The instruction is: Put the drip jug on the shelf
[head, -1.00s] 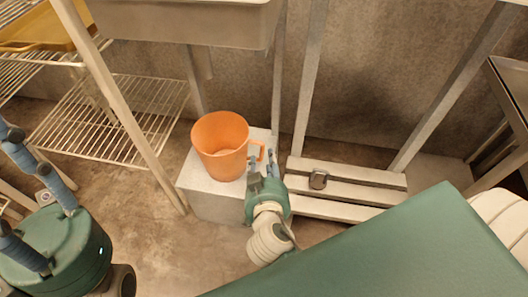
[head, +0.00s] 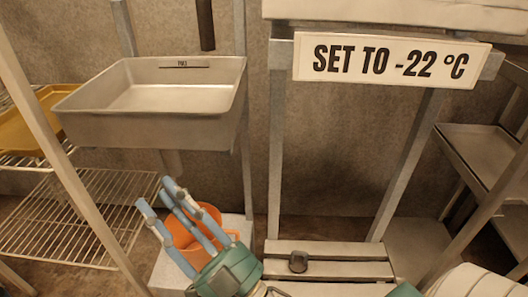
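The orange drip jug (head: 211,213) stands on a pale block (head: 167,277) below the metal basin, its handle to the right. My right gripper (head: 158,194) is in front of the jug, and its blue fingers cover part of it. The jug's base is hidden. A low wire shelf (head: 75,215) is to the left, and a higher wire shelf holding a yellow tray (head: 28,122) is at the far left. My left gripper is not in view.
The metal basin (head: 100,128) overhangs the jug. A sign reading "SET TO -22 °C" (head: 392,61) hangs on a frame at right. Metal shelving (head: 480,148) is far right. The low wire shelf looks empty.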

